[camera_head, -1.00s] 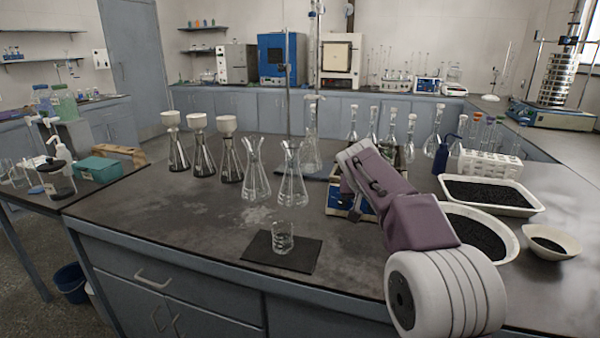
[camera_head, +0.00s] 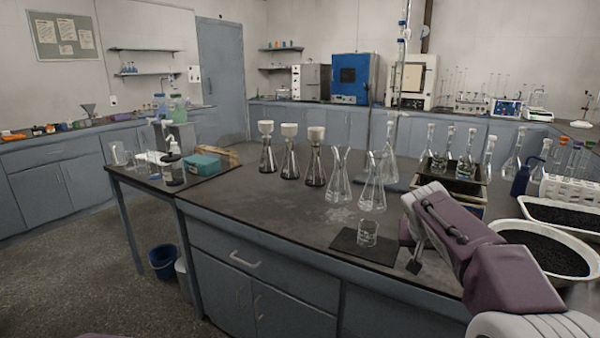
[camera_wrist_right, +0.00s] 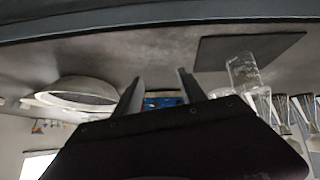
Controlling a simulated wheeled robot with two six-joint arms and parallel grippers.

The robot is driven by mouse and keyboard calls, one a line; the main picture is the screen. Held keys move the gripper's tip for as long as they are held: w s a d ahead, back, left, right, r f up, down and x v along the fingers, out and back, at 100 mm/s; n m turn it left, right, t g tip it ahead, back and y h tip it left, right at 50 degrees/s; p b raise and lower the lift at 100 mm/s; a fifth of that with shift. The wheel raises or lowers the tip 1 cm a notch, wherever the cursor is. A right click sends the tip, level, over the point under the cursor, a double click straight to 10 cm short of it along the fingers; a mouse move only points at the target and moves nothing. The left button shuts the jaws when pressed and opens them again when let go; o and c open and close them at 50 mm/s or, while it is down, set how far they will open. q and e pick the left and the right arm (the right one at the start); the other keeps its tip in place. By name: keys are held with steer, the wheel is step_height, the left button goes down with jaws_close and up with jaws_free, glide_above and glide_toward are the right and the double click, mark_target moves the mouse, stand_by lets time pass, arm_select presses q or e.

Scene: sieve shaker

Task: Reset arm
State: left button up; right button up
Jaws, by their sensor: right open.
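My right arm comes in from the lower right in the head view. Its gripper (camera_head: 412,252) is at the front of the bench, just right of the black mat (camera_head: 345,243), and looks empty. In the right wrist view, which looks upside down, the two fingers (camera_wrist_right: 158,88) stand apart with nothing between them. A clear glass beaker (camera_head: 367,233) stands upright on the mat, apart from the gripper. It also shows in the wrist view (camera_wrist_right: 243,72). My left gripper is out of view.
Behind the beaker stand clear conical flasks (camera_head: 373,190) and several flasks with white funnels (camera_head: 290,160). A bowl of black grains (camera_head: 590,262) and a white tube rack (camera_head: 570,188) are at the right. The bench front left of the mat is clear.

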steer(key=s+a+f+n+g+y, duration=0.15)
steer(key=s+a+f, duration=0.25)
steer(key=s+f, duration=0.45)
steer(key=s+a+f+n+g+y, duration=0.15)
steer(key=s+a+f, duration=0.25)
steer(key=s+f, duration=0.45)
steer(key=s+a+f+n+g+y, duration=0.1)
steer(key=s+a+f+g+y, duration=0.1)
steer(key=s+a+f, duration=0.5)
step_height(320, 180, up, 27)
steer(key=s+d+p, duration=0.1)
steer(key=d+p, duration=0.1)
steer(key=p, duration=2.5)
steer(key=shift+d+f+p, duration=0.15)
steer(key=shift+d+p, duration=0.15)
steer(key=shift+p, duration=0.05)
